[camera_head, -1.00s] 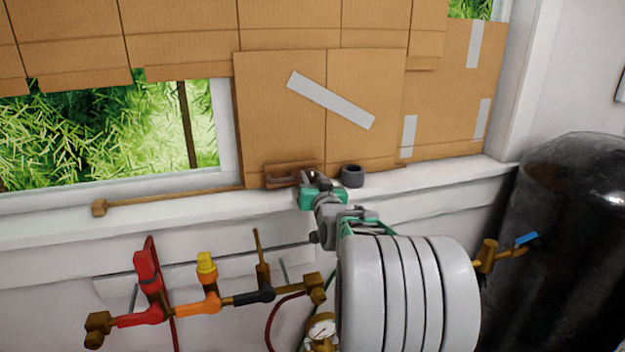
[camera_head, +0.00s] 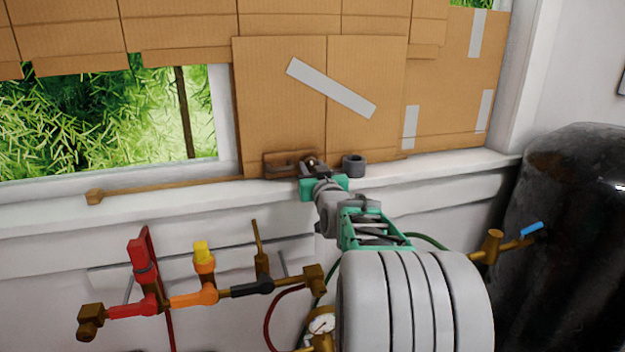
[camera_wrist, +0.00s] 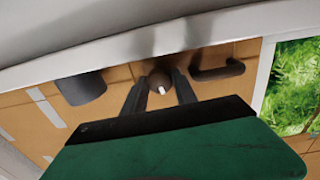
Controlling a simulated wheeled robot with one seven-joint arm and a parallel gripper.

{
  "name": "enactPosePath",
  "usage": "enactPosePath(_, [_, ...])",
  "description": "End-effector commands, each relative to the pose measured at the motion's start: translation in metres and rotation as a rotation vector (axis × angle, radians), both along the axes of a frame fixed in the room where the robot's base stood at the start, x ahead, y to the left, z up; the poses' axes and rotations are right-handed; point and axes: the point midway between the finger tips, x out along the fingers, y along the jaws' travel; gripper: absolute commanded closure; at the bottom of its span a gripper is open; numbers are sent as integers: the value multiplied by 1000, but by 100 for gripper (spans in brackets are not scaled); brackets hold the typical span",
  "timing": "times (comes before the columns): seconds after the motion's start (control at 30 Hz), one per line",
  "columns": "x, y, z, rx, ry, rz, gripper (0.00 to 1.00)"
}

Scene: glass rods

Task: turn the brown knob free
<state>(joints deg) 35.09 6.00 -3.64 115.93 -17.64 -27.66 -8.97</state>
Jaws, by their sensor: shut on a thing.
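The brown knob (camera_head: 311,164) is at the window sill, low against the cardboard; my green-bodied gripper partly hides it in the head view. In the wrist view the round brown knob (camera_wrist: 160,78) has a small white mark on its lower edge. My gripper (camera_wrist: 160,80) has one dark finger on each side of the knob and is shut on it. In the head view my gripper (camera_head: 313,170) reaches up to the sill from the lower right.
A brown handle (camera_head: 282,166) is left of the knob, and a dark grey ring-like cylinder (camera_head: 354,166) stands right of it. A thin brown rod (camera_head: 170,188) lies along the sill. Pipes with red, yellow and black valves (camera_head: 205,290) are below. A black tank (camera_head: 575,240) is at right.

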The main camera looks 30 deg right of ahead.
Motion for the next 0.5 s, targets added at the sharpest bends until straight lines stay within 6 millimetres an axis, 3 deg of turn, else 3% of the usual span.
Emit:
enactPosePath(0.07, [0,0,-9,-61,12,0,100])
enactPosePath(0.5, [-1,-1,-9,-458,129,-2,100])
